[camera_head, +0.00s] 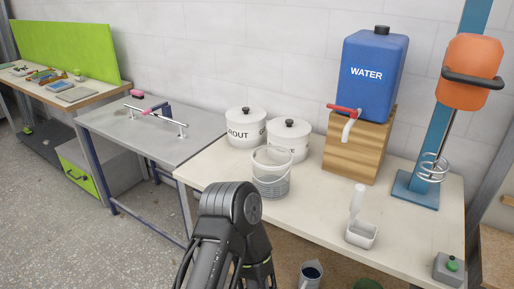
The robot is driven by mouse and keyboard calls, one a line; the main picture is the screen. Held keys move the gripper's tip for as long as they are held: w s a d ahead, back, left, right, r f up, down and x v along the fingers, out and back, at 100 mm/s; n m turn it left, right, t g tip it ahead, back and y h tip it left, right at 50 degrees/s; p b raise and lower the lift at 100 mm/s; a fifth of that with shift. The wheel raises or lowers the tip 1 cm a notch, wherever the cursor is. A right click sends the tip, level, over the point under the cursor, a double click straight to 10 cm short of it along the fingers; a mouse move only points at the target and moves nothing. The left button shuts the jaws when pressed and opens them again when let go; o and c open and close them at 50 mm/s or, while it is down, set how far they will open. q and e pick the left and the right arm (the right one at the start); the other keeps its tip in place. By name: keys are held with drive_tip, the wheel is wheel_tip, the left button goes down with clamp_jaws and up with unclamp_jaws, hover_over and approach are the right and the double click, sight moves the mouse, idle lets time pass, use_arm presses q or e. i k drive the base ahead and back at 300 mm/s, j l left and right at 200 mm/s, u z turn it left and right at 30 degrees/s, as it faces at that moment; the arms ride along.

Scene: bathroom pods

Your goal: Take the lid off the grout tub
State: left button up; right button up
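The grout tub (241,133) is a white round tub with dark lettering reading "ROUT", standing at the back left of the pale bench against the wall. Its white lid (245,113) with a black knob is on it. A second white lidded tub (288,138) stands just to its right, its lettering partly hidden. A black arm link of mine rises at the bottom middle, in front of the bench. Neither of my grippers can be made out, and nothing is touching the grout tub's lid.
A grey table (170,142) adjoins on the left.

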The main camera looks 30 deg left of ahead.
sight(241, 115)
drive_tip(key=j, duration=1.45)
drive_tip(key=k+j, duration=0.15)
drive_tip(key=j, duration=1.3)
